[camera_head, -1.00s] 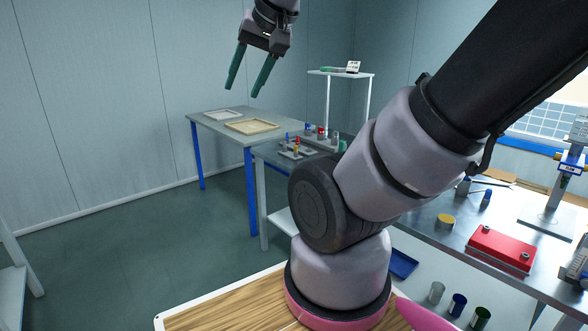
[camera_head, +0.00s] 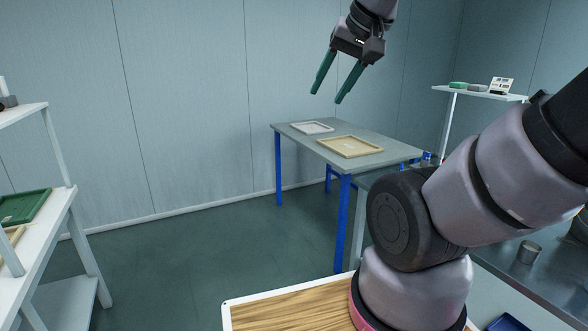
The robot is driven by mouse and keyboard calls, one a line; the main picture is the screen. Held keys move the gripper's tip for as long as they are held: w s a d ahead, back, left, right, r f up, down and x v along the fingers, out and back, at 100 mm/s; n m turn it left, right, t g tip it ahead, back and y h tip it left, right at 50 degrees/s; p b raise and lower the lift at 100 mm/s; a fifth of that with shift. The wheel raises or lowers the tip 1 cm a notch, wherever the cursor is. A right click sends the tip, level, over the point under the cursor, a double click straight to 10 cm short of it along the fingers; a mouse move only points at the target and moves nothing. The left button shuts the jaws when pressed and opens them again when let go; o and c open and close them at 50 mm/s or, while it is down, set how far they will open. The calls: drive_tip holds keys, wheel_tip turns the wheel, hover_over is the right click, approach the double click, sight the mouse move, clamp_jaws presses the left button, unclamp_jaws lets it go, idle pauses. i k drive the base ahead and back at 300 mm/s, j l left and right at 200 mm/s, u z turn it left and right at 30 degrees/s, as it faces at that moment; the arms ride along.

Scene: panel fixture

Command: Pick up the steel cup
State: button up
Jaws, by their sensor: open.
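A small grey metal cup (camera_head: 529,253), which looks like the steel cup, stands upright on the grey bench at the right, just beyond my arm. My gripper (camera_head: 327,97) is high at the upper middle, with two green fingers apart and nothing between them. It is well to the left of the cup and far above the bench.
A grey table (camera_head: 300,134) with blue legs holds a white tray (camera_head: 313,128) and a tan tray (camera_head: 349,146). A white shelf unit (camera_head: 60,215) with a green tray (camera_head: 24,206) stands at the left. A high white shelf (camera_head: 470,92) stands at the back right. The floor between is clear.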

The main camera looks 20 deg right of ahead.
sight(528, 252)
drive_tip(key=i+z, duration=0.25)
drive_tip(key=z, duration=0.2)
drive_tip(key=i+j+z, duration=0.2)
drive_tip(key=z, duration=0.2)
drive_tip(key=i+j+z, duration=0.2)
drive_tip(key=z, duration=0.25)
drive_tip(key=i+j+z, duration=0.2)
drive_tip(key=z, duration=0.2)
drive_tip(key=i+z, duration=0.1)
drive_tip(key=z, duration=0.3)
drive_tip(key=i+j+z, duration=0.1)
drive_tip(key=z, duration=0.3)
drive_tip(key=i+j+z, duration=0.15)
drive_tip(key=z, duration=0.3)
drive_tip(key=j+z, duration=0.1)
drive_tip(key=z, duration=0.3)
drive_tip(key=i+j+z, duration=0.15)
drive_tip(key=z, duration=0.25)
drive_tip(key=i+z, duration=0.2)
drive_tip(key=i+l, duration=0.05)
